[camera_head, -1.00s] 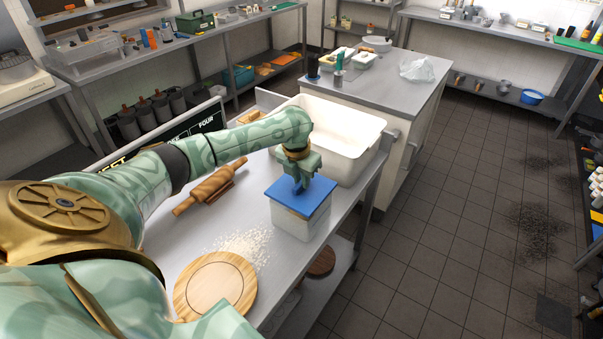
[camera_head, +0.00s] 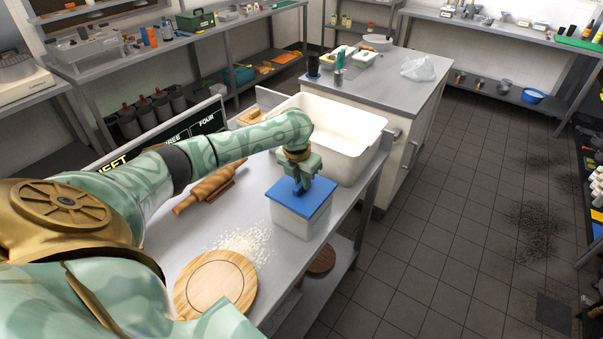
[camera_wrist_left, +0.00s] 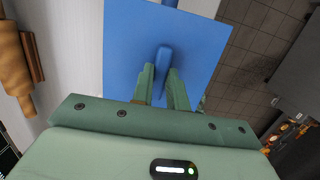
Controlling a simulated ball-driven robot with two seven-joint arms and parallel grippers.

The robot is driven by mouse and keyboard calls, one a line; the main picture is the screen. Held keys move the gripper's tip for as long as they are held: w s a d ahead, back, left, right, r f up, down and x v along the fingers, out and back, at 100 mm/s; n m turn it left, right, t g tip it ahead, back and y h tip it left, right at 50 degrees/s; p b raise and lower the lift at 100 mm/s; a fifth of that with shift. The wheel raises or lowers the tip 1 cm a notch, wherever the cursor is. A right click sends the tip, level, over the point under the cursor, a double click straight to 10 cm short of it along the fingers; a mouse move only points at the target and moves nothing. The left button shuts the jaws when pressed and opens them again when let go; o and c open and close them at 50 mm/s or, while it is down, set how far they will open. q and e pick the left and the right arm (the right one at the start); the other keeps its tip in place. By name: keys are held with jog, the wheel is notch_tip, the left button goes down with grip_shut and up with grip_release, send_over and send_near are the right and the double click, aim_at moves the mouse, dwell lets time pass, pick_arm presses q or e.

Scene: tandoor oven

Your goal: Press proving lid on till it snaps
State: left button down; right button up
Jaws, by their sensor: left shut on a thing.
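The blue proving lid (camera_head: 314,202) lies on top of a white, see-through square box (camera_head: 300,223) on the steel table. In the head view I cannot tell whether its rim is fully seated. My left gripper (camera_head: 300,187) comes down from above onto the lid's middle. In the left wrist view the blue lid (camera_wrist_left: 125,45) fills the upper middle, and the left gripper's fingers (camera_wrist_left: 163,88) are shut on the lid's raised blue handle (camera_wrist_left: 163,60). My right gripper is not in view.
A large white tub (camera_head: 345,135) stands just behind the box. A rolling pin (camera_head: 206,189) lies to the left, with scattered flour (camera_head: 240,242) and a round wooden board (camera_head: 215,286) nearer. The table's right edge is close to the box.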

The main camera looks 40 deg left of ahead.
pick_arm(q)
jog(key=shift+p, duration=0.6)
dwell(0.9)
jog(key=shift+f+b, duration=0.7)
jog(key=shift+f, duration=0.4)
jog(key=c, duration=1.3)
grip_release()
jog(key=shift+r, duration=0.1)
notch_tip(320, 180, up, 16)
jog(key=s+p, duration=0.2)
jog(key=p, duration=0.1)
jog(key=shift+s+d, duration=0.15)
jog(key=shift+s, duration=0.15)
